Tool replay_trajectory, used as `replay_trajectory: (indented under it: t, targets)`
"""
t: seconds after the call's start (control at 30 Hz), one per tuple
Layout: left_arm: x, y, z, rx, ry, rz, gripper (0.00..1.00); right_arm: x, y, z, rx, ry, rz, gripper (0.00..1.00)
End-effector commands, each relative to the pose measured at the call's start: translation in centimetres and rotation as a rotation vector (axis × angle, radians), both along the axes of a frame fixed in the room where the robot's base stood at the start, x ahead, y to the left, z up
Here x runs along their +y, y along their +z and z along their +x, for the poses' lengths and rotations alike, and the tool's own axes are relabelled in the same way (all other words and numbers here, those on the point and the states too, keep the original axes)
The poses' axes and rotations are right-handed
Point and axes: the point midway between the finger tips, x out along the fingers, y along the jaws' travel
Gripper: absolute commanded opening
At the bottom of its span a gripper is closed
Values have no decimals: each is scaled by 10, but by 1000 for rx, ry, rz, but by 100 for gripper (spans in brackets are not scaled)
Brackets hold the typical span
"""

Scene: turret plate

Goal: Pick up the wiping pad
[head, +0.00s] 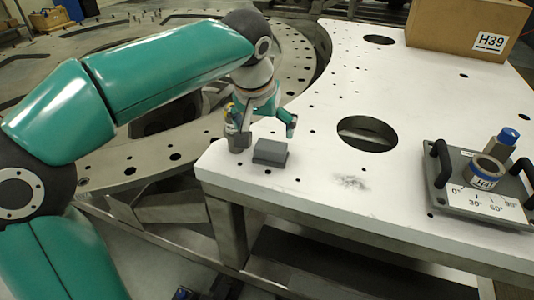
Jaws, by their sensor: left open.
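The wiping pad (270,153) looks like a small dark grey block. It lies flat on the white plate (315,95), near the plate's front left corner. My left gripper (264,135) is open above and just behind the pad, with its fingers spread to the left and right of it. Nothing shows between the fingers, and I cannot tell whether either finger touches the pad. My right gripper is not in view.
A dark smudge (352,182) marks the plate right of the pad. A large round hole (366,134) lies behind it. A grey fixture (477,187) with black handles and an angle scale stands at right. A cardboard box (465,28) marked H39 sits at the back right.

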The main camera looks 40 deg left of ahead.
Motion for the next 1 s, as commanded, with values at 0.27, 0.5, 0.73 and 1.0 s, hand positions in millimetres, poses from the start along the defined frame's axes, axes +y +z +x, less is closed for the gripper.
replay_trajectory:
  t: [0.27,0.5,0.73,1.0]
  targets:
    - [1,-26,12,1,-4,-1,100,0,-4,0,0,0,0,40]
    - [-2,-50,19,3,-6,-1,100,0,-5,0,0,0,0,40]
    - [0,-74,29,0,-5,0,100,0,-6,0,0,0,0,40]
    - [0,-75,30,-1,-7,0,98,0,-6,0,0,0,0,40]
